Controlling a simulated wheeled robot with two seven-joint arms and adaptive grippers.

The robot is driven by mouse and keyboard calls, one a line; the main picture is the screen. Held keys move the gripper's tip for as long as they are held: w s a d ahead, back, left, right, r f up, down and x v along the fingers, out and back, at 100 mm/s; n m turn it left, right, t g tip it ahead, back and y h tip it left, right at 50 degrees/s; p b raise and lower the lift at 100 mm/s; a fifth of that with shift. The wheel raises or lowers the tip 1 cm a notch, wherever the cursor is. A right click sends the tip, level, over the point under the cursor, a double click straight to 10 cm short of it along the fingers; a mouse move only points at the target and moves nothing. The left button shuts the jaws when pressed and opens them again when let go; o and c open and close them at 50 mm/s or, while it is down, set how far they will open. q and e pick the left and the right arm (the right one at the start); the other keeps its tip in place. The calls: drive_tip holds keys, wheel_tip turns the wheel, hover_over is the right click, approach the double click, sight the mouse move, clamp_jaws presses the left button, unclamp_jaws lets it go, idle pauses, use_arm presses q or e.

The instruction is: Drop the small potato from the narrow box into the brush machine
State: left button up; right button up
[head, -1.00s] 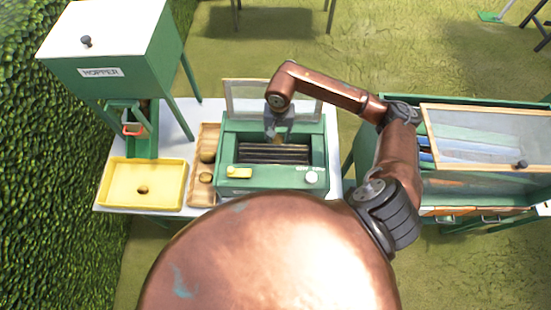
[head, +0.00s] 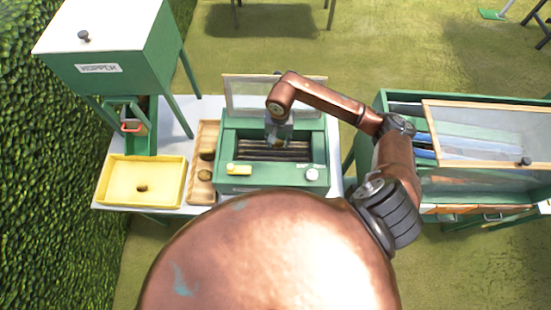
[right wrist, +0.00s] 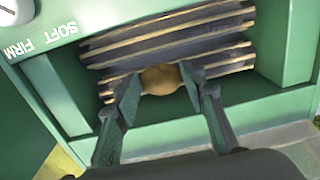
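The green brush machine (head: 230,150) stands open on the table, with dark ridged rollers (head: 268,156) inside. My right gripper (head: 278,138) points down into its opening. In the right wrist view, my right gripper (right wrist: 160,85) has its fingers on both sides of a small brown potato (right wrist: 162,79). They appear to touch it, just over the rollers (right wrist: 170,45). The narrow wooden box (head: 205,132) is left of the machine, with brown potatoes (head: 204,175) in it. My left gripper is not in view.
A yellow tray (head: 118,185) with one potato stands at left, below the green hopper (head: 125,75). The machine's raised clear lid (head: 245,92) is behind the opening. A green cabinet with a wood-framed clear lid (head: 480,125) stands at right. A hedge (head: 45,190) borders the left.

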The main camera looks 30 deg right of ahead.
drive_tip(key=o, duration=0.4)
drive_tip(key=shift+o, duration=0.2)
wheel_tip(320, 180, up, 12)
idle(0.4)
drive_tip(key=shift+d, duration=0.1)
